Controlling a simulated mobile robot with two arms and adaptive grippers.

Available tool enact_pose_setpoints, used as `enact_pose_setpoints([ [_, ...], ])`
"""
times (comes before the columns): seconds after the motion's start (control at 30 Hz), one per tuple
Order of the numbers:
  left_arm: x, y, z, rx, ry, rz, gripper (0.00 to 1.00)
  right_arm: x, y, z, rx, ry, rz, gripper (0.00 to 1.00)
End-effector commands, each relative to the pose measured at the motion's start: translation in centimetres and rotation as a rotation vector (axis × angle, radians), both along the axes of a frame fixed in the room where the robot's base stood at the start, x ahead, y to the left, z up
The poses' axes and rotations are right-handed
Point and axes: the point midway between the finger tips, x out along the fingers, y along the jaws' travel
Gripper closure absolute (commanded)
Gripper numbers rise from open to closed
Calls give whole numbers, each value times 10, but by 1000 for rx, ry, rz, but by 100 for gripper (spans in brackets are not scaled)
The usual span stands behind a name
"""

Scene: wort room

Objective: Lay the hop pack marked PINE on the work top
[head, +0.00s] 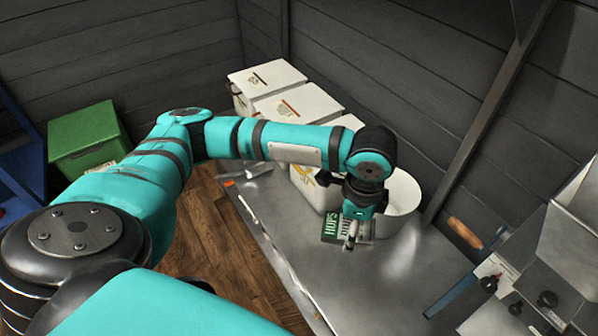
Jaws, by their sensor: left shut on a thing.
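A hop pack (330,230) with a green panel lettered HOPS shows in the head view, over the steel work top (295,235). My left gripper (350,240) points down and is shut on the pack. The gripper covers part of the pack's face, and I cannot read the name PINE on it. I cannot tell whether the pack's underside touches the work top or hangs just above it. My right gripper is out of view.
A white bucket (402,198) stands right behind the pack. White boxes (268,78) line the back, partly behind my arm. A wooden-handled tool (464,232) and a metal machine (570,235) are at the right. A green box (85,135) is at left. The front work top is clear.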

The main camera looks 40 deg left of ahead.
Motion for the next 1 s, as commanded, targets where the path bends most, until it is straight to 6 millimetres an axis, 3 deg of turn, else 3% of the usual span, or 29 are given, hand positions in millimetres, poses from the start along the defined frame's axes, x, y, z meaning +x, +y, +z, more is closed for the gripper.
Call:
enact_pose_setpoints([
  [0.03, -5, -8, -30, -3, 11, -149, 71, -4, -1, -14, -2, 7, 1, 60],
  [0.2, -21, -29, -100, -5, 22, -670, 71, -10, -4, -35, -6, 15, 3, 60],
  [0.4, -50, -56, -177, -13, 32, -1284, 71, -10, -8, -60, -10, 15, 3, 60],
  [0.6, -84, -82, -241, -21, 31, -1861, 71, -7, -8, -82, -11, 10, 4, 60],
  [0.8, -108, -100, -277, -19, 24, -2242, 71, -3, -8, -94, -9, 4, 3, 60],
  [1.0, -116, -105, -286, -15, 23, -2378, 71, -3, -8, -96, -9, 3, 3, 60],
])
